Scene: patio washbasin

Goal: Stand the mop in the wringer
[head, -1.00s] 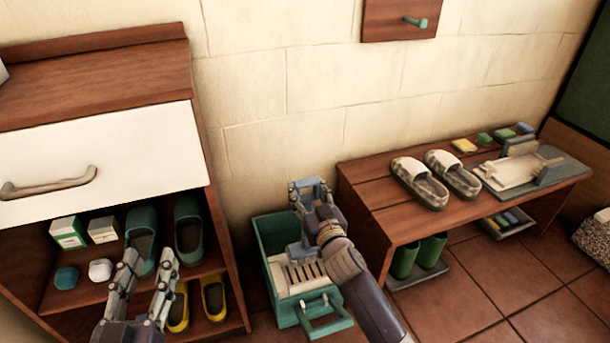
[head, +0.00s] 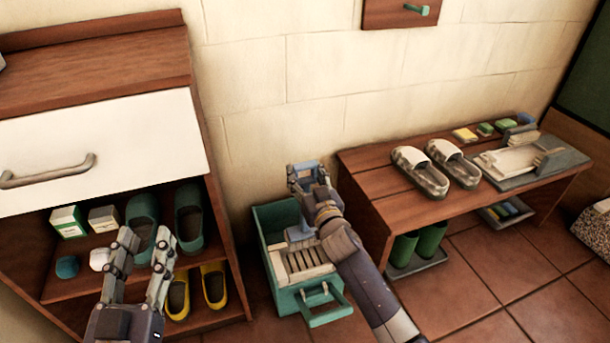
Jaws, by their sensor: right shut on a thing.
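The wringer (head: 313,262) is a pale slatted part in a green bucket (head: 267,255), which stands on the floor between the cabinet and the bench. My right gripper (head: 306,170) is over the back of the bucket, shut on what seems to be the mop. The mop is mostly hidden by the gripper and arm. A blue-grey piece (head: 300,233) shows below the gripper, at the slats; I cannot tell whether it is part of the mop or touches the wringer. My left gripper (head: 143,252) is open and empty before the cabinet shelves.
The cabinet (head: 90,61) at left holds shoes and small boxes under a white drawer. The wooden bench (head: 388,192) at right carries slippers (head: 435,170) and a tray, with green boots (head: 418,246) below. Tiled floor (head: 480,285) is free at front right.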

